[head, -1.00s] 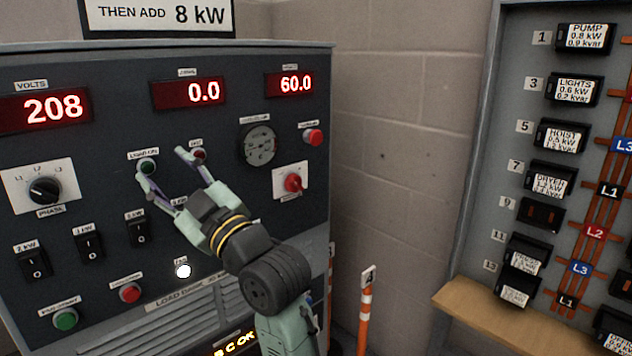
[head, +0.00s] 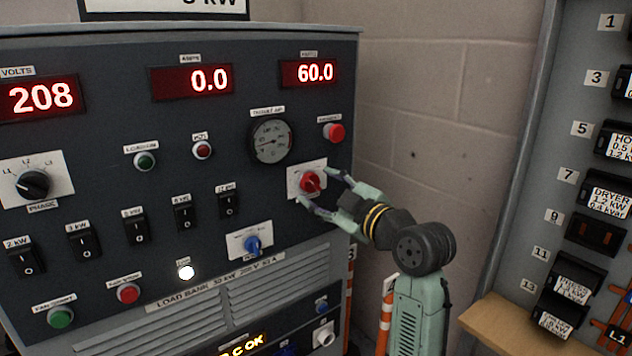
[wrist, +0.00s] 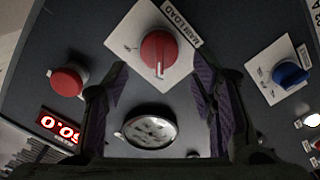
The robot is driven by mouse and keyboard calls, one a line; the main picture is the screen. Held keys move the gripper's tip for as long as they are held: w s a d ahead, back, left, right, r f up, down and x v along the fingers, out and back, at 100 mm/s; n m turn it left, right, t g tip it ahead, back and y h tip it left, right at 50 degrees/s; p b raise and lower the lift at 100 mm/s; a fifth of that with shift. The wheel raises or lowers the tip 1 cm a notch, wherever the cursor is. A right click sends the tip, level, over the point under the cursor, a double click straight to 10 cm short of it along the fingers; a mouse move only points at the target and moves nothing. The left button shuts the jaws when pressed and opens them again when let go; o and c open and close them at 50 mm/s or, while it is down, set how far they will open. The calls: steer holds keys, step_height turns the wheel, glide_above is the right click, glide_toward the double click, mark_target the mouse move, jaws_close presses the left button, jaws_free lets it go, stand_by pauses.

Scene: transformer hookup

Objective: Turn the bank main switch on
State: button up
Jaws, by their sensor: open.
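The red rotary switch (head: 310,182) sits on a white plate at the right of the load bank panel. In the wrist view the red knob (wrist: 159,54) has a plate label that seems to read "MAIN LOAD". My gripper (head: 318,186) is open at this knob, with one finger above right of it and one below left in the head view. In the wrist view my open fingers (wrist: 160,78) stand on either side, a little short of the knob. I cannot tell whether either finger touches it.
A blue rotary knob (head: 252,244) is below left of the red switch. A round gauge (head: 271,140) and a red push button (head: 333,132) are above it. Several black rocker switches (head: 134,228) line the panel. A breaker board (head: 560,130) stands at right.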

mark_target(312, 183)
steer(key=shift+x, duration=1.35)
steer(key=shift+c, duration=0.3)
steer(key=c, duration=1)
